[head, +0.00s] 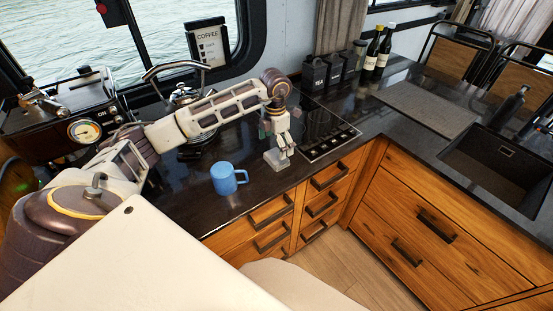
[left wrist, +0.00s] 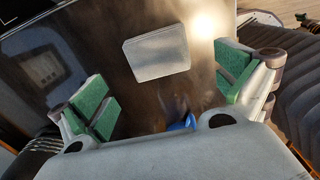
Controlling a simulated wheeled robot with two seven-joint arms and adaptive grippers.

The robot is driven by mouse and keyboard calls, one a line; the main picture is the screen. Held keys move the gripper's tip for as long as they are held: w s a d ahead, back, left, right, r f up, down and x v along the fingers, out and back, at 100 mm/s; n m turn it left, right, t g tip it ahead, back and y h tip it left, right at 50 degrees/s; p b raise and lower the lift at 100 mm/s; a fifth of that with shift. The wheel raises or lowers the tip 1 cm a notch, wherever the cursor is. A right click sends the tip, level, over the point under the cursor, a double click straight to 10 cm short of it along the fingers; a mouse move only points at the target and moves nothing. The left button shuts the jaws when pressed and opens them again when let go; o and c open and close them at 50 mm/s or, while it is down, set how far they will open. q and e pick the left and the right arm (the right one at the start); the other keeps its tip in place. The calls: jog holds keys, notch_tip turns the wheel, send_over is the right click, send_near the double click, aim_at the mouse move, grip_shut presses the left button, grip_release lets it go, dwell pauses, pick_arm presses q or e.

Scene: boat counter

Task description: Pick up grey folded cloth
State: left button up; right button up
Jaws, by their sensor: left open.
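The grey folded cloth (head: 277,161) is a small pale block lying on the dark counter near its front edge, just left of the cooktop. In the left wrist view the cloth (left wrist: 157,54) is a flat light rectangle beyond and between the fingers. My left gripper (head: 277,133) points down above the cloth and partly covers it in the head view. Its green-padded fingers (left wrist: 165,90) are spread apart, with nothing between them. The gap between fingers and cloth is hard to judge. My right gripper is not in view.
A blue mug (head: 228,178) stands left of the cloth. A black cooktop (head: 322,130) lies to the right, with black canisters (head: 330,70) and bottles (head: 377,55) behind. A coffee machine (head: 75,120) stands at left. A grey mat (head: 425,108) and sink (head: 497,160) are farther right.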

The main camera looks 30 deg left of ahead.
aim_at(274, 157)
pick_arm(q)
jog(key=shift+f, duration=0.15)
jog(key=shift+s+a+f+p, duration=0.15)
jog(key=shift+f+p, duration=0.15)
jog(key=shift+f, duration=0.45)
jog(key=shift+s+d+f+p, duration=0.1)
jog(key=shift+f+p, duration=0.2)
jog(key=shift+f, duration=1.45)
jog(key=shift+c, duration=0.3)
jog(key=c, duration=1)
jog(key=shift+r, duration=0.15)
notch_tip(274, 157, up, 10)
jog(key=b, duration=0.1)
jog(key=shift+f, duration=0.2)
